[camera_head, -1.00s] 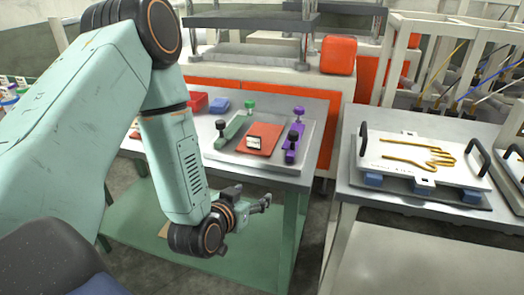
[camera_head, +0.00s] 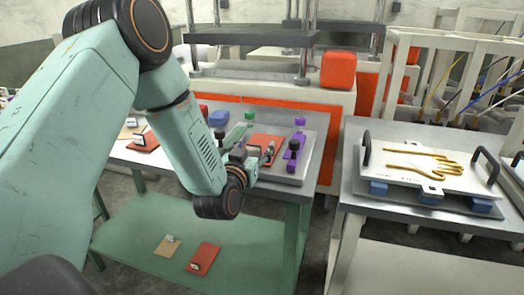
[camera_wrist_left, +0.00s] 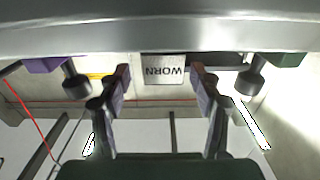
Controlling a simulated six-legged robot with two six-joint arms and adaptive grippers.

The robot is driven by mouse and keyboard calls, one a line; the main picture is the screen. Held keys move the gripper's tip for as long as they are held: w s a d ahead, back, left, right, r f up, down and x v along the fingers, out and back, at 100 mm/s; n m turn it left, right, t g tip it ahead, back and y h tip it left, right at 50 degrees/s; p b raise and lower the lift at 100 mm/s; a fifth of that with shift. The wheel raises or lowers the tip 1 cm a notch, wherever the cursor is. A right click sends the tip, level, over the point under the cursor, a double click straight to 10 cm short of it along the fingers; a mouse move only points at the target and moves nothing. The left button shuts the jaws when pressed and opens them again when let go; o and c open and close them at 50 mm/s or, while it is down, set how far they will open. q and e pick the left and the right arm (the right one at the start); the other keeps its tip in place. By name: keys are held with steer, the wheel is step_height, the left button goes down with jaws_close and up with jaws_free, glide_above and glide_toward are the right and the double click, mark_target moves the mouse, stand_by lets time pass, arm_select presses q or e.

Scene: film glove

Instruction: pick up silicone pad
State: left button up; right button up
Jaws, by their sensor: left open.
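An orange-red silicone pad (camera_head: 268,140) lies on the grey tray (camera_head: 310,152) on the left table, partly hidden behind my left gripper. My left gripper (camera_head: 266,156) is at the pad's near side, open and with nothing held. In the left wrist view my two fingers (camera_wrist_left: 160,82) stand apart. A white tag (camera_wrist_left: 163,69) reading "WORN", upside down, shows between the fingertips. I cannot tell whether the fingers touch the pad. My right gripper is not in view.
A green bar (camera_head: 236,135) and a purple bar (camera_head: 293,152) with knobs flank the pad. Another red pad (camera_head: 145,141) lies further left, and one (camera_head: 204,258) on the lower shelf. A white plate with a golden hand outline (camera_head: 425,162) stands on the right table.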

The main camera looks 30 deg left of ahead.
arm_select(q)
steer(key=shift+w+a+f, duration=0.2)
steer(key=shift+a+f, duration=0.05)
steer(key=shift+a, duration=0.15)
steer(key=shift+s+d+r, duration=0.1)
steer(key=shift+d+r, duration=0.1)
steer(key=shift+d, duration=0.1)
steer(key=c, duration=0.4)
steer(key=shift+a+f, duration=0.15)
steer(key=shift+a, duration=0.05)
steer(key=c, duration=0.5)
jaws_close()
